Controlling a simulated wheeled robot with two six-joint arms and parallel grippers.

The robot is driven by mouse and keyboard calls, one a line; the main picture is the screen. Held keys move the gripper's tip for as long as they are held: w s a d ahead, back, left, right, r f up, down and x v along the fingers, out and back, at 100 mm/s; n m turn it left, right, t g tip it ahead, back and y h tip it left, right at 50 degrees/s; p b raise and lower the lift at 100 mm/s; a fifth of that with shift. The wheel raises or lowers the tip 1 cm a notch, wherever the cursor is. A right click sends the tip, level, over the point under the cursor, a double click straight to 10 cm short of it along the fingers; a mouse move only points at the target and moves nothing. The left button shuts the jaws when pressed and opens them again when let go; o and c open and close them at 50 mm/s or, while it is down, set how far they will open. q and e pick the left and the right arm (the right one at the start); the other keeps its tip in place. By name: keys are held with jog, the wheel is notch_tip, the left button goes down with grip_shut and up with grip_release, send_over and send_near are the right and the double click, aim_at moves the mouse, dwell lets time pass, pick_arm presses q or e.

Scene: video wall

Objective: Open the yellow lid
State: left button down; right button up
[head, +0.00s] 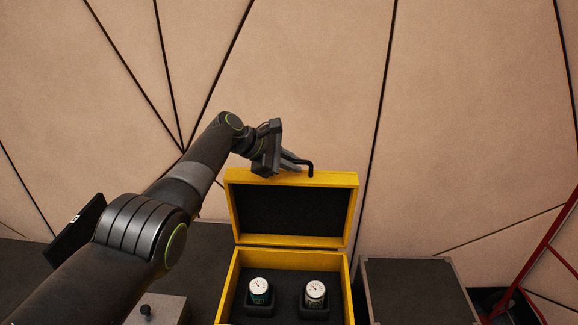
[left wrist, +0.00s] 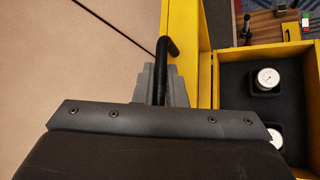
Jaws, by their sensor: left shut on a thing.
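The yellow lid (head: 292,209) stands raised and roughly upright at the back of the yellow box (head: 236,292), its dark inner side facing me. A black bent handle (head: 310,166) sits on the lid's top edge. My left gripper (head: 295,163) is at that top edge, left of the handle's bend, and is shut on the handle. In the left wrist view the handle (left wrist: 163,62) runs between the grey fingers (left wrist: 161,88), beside the yellow lid (left wrist: 185,35). The finger contact itself is partly hidden. My right gripper is not in view.
Two round-dialled gauges (head: 260,287) (head: 315,290) sit in dark holders inside the box. A dark-topped block (head: 415,290) stands right of the box. A red frame (head: 540,255) is at the far right. A panelled wall (head: 300,60) is close behind.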

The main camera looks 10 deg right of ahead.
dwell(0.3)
pick_arm(q)
jog(key=c, duration=1.5)
grip_release()
jog(key=shift+a+r, duration=0.1)
jog(key=shift+a+r+p, duration=0.2)
jog(key=shift+r+p, duration=0.05)
jog(key=shift+p, duration=0.1)
jog(key=shift+p+v, duration=0.5)
jog(key=shift+v, duration=0.45)
jog(key=shift+a+r, duration=0.1)
jog(key=shift+a, duration=0.2)
jog(key=b+v, duration=0.3)
jog(key=v, duration=1.1)
